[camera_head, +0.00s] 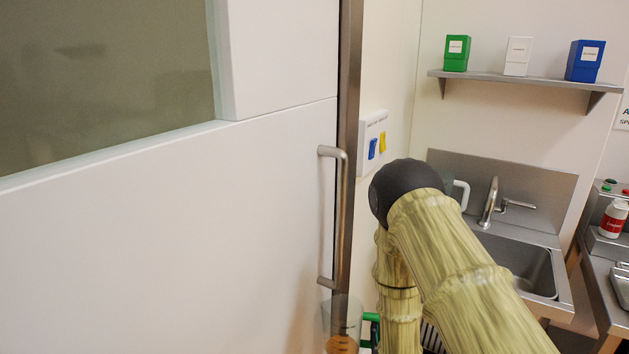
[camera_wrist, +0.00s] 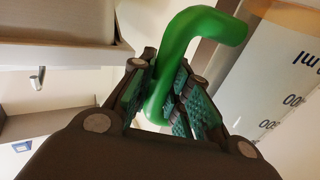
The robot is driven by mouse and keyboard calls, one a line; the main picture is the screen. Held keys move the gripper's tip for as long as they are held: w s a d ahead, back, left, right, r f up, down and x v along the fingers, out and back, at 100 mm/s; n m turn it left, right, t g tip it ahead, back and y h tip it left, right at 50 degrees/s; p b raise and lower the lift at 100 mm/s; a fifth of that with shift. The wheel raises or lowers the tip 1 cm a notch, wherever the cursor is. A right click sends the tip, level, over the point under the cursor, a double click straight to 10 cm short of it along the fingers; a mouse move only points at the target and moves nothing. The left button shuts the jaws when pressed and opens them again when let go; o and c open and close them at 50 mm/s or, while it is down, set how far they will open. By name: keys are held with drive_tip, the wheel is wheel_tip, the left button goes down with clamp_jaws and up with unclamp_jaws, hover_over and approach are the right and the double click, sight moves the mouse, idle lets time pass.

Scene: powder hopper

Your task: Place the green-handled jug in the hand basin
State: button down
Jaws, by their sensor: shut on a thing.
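The green-handled jug (camera_head: 342,318) is clear and shows at the bottom edge of the head view, in front of the large white door. Something orange-brown shows low in it or through it. In the wrist view the clear jug wall (camera_wrist: 275,75) carries printed volume marks and looks tilted. My gripper (camera_wrist: 172,98) is shut on the green handle (camera_wrist: 190,40), with its finger pads on both sides. In the head view my arm hides the gripper. The steel hand basin (camera_head: 525,262) is at the right, well apart from the jug; my arm covers its left part.
A white door with a steel handle (camera_head: 340,215) fills the left. A tap (camera_head: 490,203) stands behind the basin, and a white-handled vessel (camera_head: 461,194) shows beside it, partly hidden. A shelf (camera_head: 520,79) holds three boxes. A steel bench with a red-labelled bottle (camera_head: 613,219) is at far right.

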drive_tip(key=shift+s+r, duration=0.2)
drive_tip(key=shift+r, duration=0.2)
drive_tip(key=s+r, duration=0.3)
drive_tip(key=s, duration=0.2)
drive_tip(key=shift+s, duration=0.4)
